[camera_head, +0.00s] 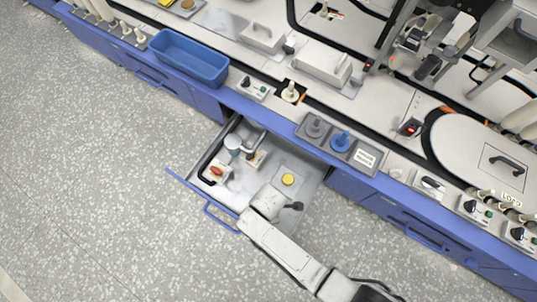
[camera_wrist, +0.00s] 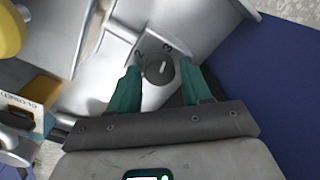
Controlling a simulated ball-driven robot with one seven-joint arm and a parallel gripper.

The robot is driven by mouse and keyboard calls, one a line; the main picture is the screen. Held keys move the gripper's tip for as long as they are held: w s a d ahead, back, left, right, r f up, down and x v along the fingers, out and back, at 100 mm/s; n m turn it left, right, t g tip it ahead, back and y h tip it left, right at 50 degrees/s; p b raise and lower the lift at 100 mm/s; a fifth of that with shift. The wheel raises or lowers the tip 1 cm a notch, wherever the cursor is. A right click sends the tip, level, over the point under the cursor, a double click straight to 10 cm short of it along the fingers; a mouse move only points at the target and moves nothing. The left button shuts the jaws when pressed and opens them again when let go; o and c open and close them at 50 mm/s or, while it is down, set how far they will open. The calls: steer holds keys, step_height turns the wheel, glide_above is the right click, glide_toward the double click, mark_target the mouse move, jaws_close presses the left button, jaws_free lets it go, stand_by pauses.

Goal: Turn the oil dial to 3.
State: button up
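The oil dial (camera_wrist: 160,68) is a round grey knob with a short pale pointer mark, on a metal surface with the numbers 2 and 3 printed beside it in the wrist view. I cannot tell which number the mark lines up with. My gripper (camera_wrist: 159,74) has its two green fingers on either side of the knob, with a narrow gap showing on each side. In the head view my gripper (camera_head: 292,206) is low over the front right part of the open drawer (camera_head: 262,178). The dial is not distinguishable there.
The drawer also holds a yellow round piece (camera_head: 288,180), a red-topped piece (camera_head: 216,171) and a pale cup-like object (camera_head: 232,142). A blue bin (camera_head: 188,58) and a grey tray (camera_head: 368,158) stand on the bench above. The floor at left is clear.

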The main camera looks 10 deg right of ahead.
steer(key=c, duration=0.7)
steer(key=shift+r+m, duration=0.1)
steer(key=shift+m, duration=0.2)
steer(key=shift+c, duration=0.3)
steer(key=shift+m+p, duration=0.4)
steer(key=shift+m, duration=0.1)
steer(key=o, duration=1)
steer(key=shift+o, duration=0.2)
step_height(320, 180, up, 11)
steer(key=p, duration=0.6)
steer(key=shift+f, duration=0.2)
